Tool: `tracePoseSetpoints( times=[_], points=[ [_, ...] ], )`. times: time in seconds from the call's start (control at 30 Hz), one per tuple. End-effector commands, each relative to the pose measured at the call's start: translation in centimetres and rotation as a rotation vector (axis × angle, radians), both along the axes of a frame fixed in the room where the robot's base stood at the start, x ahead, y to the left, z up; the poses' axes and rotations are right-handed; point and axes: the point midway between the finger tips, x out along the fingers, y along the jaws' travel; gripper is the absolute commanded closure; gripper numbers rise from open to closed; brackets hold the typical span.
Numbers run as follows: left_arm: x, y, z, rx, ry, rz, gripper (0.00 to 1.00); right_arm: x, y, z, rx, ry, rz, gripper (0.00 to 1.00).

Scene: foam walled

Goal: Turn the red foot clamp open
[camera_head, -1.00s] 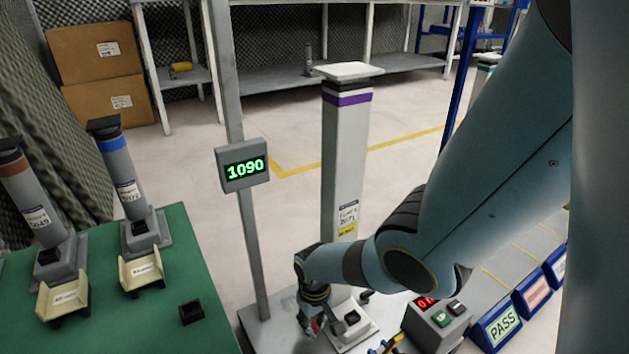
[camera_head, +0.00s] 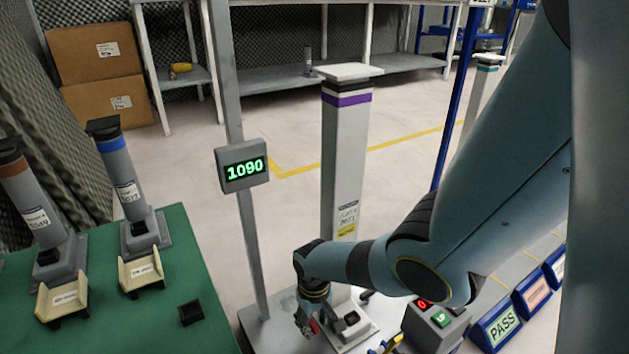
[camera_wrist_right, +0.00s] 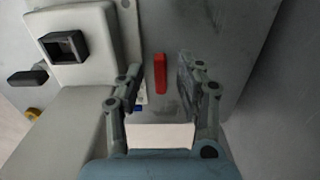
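The red foot clamp (camera_wrist_right: 160,73) is a small upright red bar on the grey base plate in the right wrist view. It lies between the lines of my right gripper's two fingers (camera_wrist_right: 160,84), and a gap shows on each side of it. The fingers are apart with nothing held. In the head view the right gripper (camera_head: 305,324) is low at the base plate (camera_head: 268,336), beside the white column's foot. A bit of the red clamp (camera_head: 315,327) shows just right of it there. My left gripper is out of view.
A tall white column (camera_head: 342,165) with a purple band stands behind my right gripper. A pole with a display (camera_head: 243,167) reading 1090 is to the left. A button box (camera_head: 437,328) is close on the right. A green table (camera_head: 195,260) is at left.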

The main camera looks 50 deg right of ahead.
Motion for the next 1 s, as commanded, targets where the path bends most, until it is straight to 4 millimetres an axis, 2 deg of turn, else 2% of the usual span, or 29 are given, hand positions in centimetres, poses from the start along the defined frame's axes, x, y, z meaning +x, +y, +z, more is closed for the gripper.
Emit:
tracePoseSetpoints(
  times=[0.17,0.6,0.8,1.0],
  points=[
    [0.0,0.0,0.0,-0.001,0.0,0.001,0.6,-0.2,0.0,2.1,-0.003,-0.002,0.002,0.63],
    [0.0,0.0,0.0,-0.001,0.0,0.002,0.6,-0.1,0.0,9.4,-0.002,0.0,0.002,0.63],
    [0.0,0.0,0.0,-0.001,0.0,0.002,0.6,-0.1,0.0,10.9,-0.001,0.0,0.0,0.63],
    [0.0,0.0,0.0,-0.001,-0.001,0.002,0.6,-0.1,0.0,11.0,-0.001,0.001,0.0,0.63]
  ],
)
